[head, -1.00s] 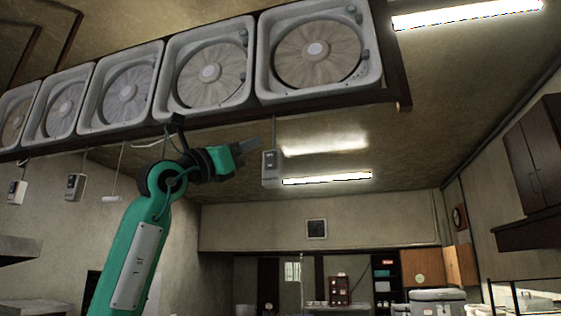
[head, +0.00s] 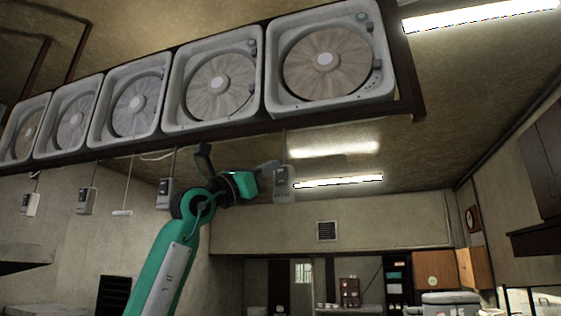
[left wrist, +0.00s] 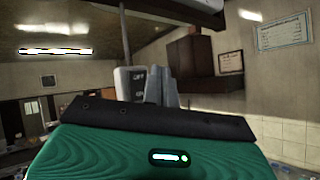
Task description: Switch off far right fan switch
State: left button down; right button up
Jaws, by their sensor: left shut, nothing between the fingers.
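The far right fan switch is a small grey box (head: 284,187) hanging on a cord below the row of fans in the head view. In the left wrist view the switch box (left wrist: 123,80) shows OFF and ON lettering, partly hidden by my fingers. My left gripper (head: 270,167) is shut and empty, with its fingertips at the upper left edge of the box. The shut fingers also show in the left wrist view (left wrist: 160,84), just right of the lettering. I cannot tell whether they touch the switch. My right gripper is in neither view.
The far right fan (head: 325,60) sits in a row of several fans on a dark frame above my arm. Another hanging switch box (head: 164,193) is close behind my left arm. There is open room to the right of the far right switch.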

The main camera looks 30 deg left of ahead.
aim_at(281, 176)
pick_arm(q)
jog(key=shift+w+a+r+p, duration=0.15)
jog(key=shift+w+p, duration=0.1)
jog(key=shift+w, duration=0.3)
jog(key=shift+w+a+p, duration=0.1)
jog(key=shift+w+p, duration=0.15)
jog(key=shift+w, duration=0.3)
jog(key=shift+w, duration=0.15)
dwell(1.2)
jog(key=shift+w+a+p, duration=0.1)
jog(key=shift+w+p, duration=0.2)
jog(key=shift+w+a+r, duration=0.1)
jog(key=shift+w, duration=0.2)
dwell(0.7)
jog(key=shift+s, duration=0.1)
jog(key=shift+s+d+b, duration=0.2)
jog(key=shift+s+b, duration=0.2)
jog(key=shift+s, duration=0.3)
